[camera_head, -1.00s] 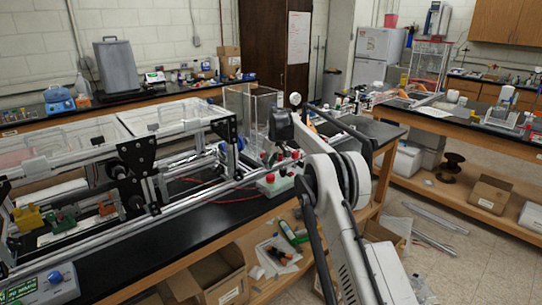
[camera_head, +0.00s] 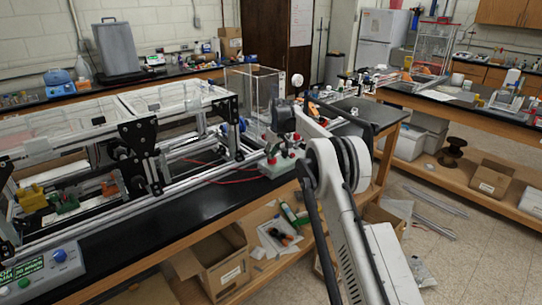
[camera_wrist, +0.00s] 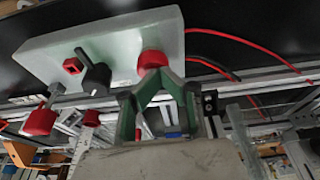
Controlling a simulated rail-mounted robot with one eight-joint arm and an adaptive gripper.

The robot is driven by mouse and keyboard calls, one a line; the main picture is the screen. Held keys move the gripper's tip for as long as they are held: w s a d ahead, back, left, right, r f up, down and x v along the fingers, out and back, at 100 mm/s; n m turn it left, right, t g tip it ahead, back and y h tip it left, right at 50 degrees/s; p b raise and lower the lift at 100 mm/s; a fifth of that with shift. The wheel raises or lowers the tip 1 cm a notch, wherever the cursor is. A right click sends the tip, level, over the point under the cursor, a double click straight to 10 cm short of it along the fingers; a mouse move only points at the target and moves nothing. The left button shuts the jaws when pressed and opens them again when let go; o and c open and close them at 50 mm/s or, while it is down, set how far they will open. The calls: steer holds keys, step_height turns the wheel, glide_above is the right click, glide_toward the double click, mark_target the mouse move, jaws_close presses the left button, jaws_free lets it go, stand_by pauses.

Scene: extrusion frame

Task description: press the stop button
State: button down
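A pale green-white box (camera_wrist: 120,38) with red knobs and a black knob (camera_wrist: 95,76) lies on the black bench; the head view shows it too (camera_head: 279,167). One round red button (camera_wrist: 153,60) on it is directly at the fingertips of my gripper (camera_wrist: 156,76). The green fingers come together in a point, with nothing visible held between them. I cannot tell whether the tips touch the button. Another red knob (camera_wrist: 38,121) is at the left in the wrist view. No stop label is readable. In the head view my fingers are mostly hidden.
Red and black wires (camera_wrist: 235,37) run from the box. An aluminium extrusion frame (camera_head: 160,185) stands left of it, and a clear upright case (camera_head: 252,95) behind. A control panel (camera_head: 45,270) with green and blue knobs is at the lower left.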

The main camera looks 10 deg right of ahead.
steer(key=shift+s+f, duration=0.1)
steer(key=shift+f, duration=0.4)
step_height(320, 180, up, 5)
steer(key=shift+r+p, duration=0.1)
steer(key=shift+p, duration=0.7)
steer(key=b+v, duration=0.1)
steer(key=v, duration=0.8)
steer(key=shift+r, duration=0.1)
